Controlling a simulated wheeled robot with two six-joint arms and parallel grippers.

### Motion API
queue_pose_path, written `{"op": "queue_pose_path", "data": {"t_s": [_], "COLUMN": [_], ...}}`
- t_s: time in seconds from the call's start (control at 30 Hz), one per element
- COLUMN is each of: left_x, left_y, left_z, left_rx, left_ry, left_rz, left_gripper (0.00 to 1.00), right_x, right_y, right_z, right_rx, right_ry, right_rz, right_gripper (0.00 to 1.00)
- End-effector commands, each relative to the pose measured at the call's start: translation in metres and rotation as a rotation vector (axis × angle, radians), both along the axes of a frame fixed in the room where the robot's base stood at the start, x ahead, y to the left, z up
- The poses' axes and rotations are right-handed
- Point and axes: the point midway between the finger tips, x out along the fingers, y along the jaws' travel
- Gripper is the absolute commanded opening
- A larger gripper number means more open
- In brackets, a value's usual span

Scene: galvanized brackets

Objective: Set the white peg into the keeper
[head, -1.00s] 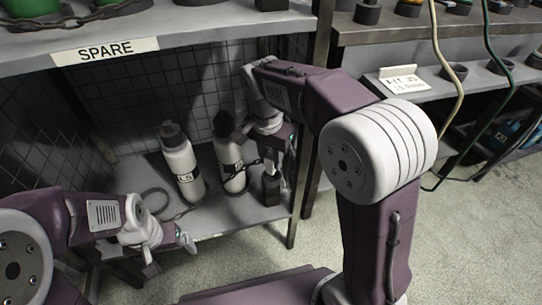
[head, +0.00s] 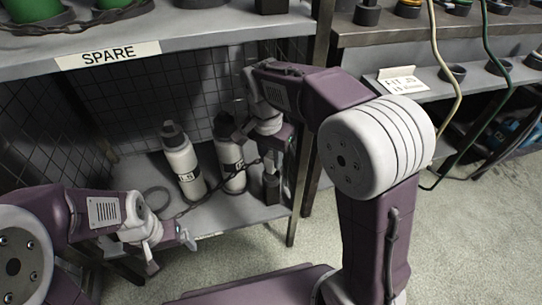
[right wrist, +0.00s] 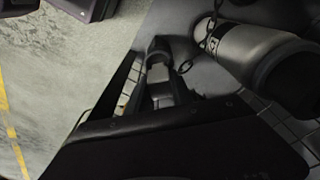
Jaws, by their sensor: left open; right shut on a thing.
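My right gripper (head: 270,160) is over the lower shelf at its right end, beside two white bottles. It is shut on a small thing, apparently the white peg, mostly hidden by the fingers. A small dark upright block (head: 271,188), apparently the keeper, stands on the shelf directly below. In the right wrist view a grey, shaded piece (right wrist: 160,75) shows between the fingers, with a dark block end (right wrist: 158,45) beyond it. I cannot tell whether the peg is inside the keeper. My left gripper (head: 170,252) is open and empty in front of the shelf.
A white bottle (head: 182,160) with a dark cap stands left of a second bottle (head: 231,165). A cable loop (head: 156,198) lies left on the shelf. A shelf post (head: 294,215) stands close right.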

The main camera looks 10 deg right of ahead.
Motion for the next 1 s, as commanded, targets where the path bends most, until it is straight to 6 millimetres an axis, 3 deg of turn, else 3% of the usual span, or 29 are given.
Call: {"op": "queue_pose_path", "data": {"t_s": [1.0], "left_x": [0.000], "left_y": [0.000], "left_z": [-0.017], "left_rx": [0.000], "left_ry": [0.000], "left_rz": [0.000], "left_gripper": [0.93], "right_x": [0.000], "right_y": [0.000], "right_z": [-0.031], "right_rx": [-0.001], "right_ry": [0.001], "right_rz": [0.000], "right_gripper": [0.00]}}
